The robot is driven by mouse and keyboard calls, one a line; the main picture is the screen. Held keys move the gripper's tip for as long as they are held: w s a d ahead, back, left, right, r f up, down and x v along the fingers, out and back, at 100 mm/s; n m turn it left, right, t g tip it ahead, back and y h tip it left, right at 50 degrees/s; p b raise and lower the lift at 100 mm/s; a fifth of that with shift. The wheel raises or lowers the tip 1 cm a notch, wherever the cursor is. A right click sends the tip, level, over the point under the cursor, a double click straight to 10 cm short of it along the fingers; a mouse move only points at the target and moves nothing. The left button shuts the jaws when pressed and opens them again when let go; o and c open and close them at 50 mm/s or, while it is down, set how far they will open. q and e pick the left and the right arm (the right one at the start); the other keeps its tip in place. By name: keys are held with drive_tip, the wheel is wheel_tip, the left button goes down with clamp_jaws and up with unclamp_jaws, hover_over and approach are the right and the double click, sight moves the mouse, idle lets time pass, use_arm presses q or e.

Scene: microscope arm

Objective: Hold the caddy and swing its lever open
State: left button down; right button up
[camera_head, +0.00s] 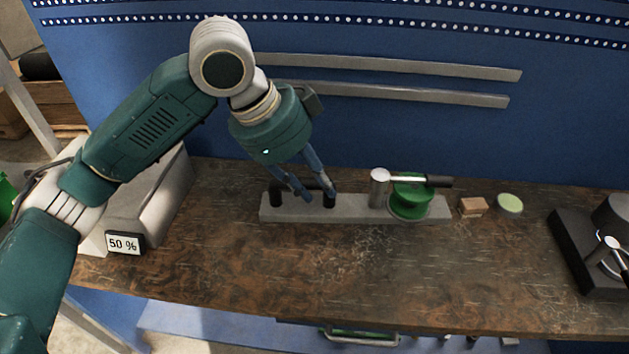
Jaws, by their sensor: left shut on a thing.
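The caddy (350,211) is a long grey block lying on the wooden bench, with a black bar handle on short posts at its left end. My left gripper (316,193) comes down from above and is shut on that black handle (276,194); its fingers hide part of the bar. A silver post (379,189) stands at the caddy's right half. The lever (428,181) reaches right from the post's top, ending in a black grip, and lies across above a green round part (408,204). My right gripper is not in view.
Right of the caddy are a small wooden block (473,207) and a pale green round piece (509,203). A dark machine (584,250) stands at the far right. A "50 %" sign (124,243) is at left. The bench (350,265) in front of the caddy is clear.

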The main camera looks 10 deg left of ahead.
sight(321, 206)
use_arm(q)
drive_tip(key=shift+f+b, duration=0.75)
drive_tip(key=shift+f, duration=1.5)
wheel_tip(321, 206, down, 14)
drive_tip(key=b, duration=0.4)
drive_tip(key=shift+s, duration=0.15)
drive_tip(key=shift+f+b, duration=0.3)
drive_tip(key=shift+f, duration=0.1)
idle(1.0)
drive_tip(key=shift+f, duration=0.1)
idle(0.5)
